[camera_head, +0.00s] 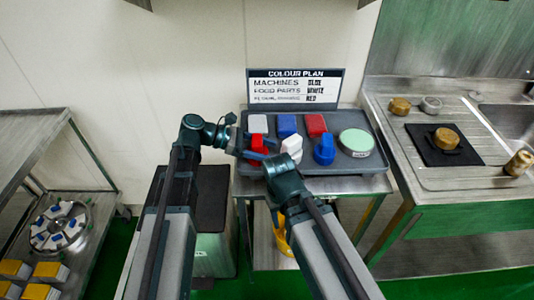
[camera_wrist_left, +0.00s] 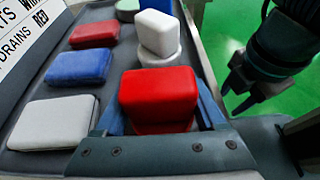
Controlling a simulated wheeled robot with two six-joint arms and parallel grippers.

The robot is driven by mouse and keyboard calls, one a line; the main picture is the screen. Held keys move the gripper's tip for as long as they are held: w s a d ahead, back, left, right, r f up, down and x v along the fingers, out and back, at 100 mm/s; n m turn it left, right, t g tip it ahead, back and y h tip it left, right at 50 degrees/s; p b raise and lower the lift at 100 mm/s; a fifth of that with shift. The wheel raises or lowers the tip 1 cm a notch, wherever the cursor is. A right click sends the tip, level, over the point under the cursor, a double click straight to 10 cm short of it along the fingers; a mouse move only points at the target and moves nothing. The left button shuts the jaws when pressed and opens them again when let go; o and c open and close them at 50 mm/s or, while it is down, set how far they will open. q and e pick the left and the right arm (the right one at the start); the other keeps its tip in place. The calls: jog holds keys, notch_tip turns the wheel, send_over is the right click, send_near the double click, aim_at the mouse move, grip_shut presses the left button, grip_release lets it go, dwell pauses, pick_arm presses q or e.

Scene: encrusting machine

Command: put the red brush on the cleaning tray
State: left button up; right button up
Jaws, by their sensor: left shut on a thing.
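The red brush (camera_head: 258,143) is in my left gripper (camera_head: 248,154), at the left front part of the grey cleaning tray (camera_head: 298,168). In the left wrist view the red brush (camera_wrist_left: 158,95) is a red block between the two blue-grey fingers, which are shut on it. I cannot tell whether its underside touches the tray. My right gripper (camera_wrist_left: 237,95) shows at the right of the left wrist view, apart from the brush, fingertips apart and empty. In the head view its fingers are hidden behind its wrist.
A white brush (camera_head: 291,146) and a blue brush (camera_head: 324,149) stand right of the red one. A colour plan sign (camera_head: 295,88) stands behind the tray.

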pick_arm(q)
jog(key=shift+f, duration=0.15)
jog(key=o, duration=1.5)
jog(key=shift+a+r, duration=0.1)
jog(key=shift+r, duration=0.3)
jog(key=p+v, duration=0.4)
jog(key=v, duration=0.7)
jog(key=shift+a+r+p, duration=0.1)
jog(key=shift+a+p, duration=0.2)
jog(key=shift+a, duration=0.05)
jog(key=shift+a, duration=0.1)
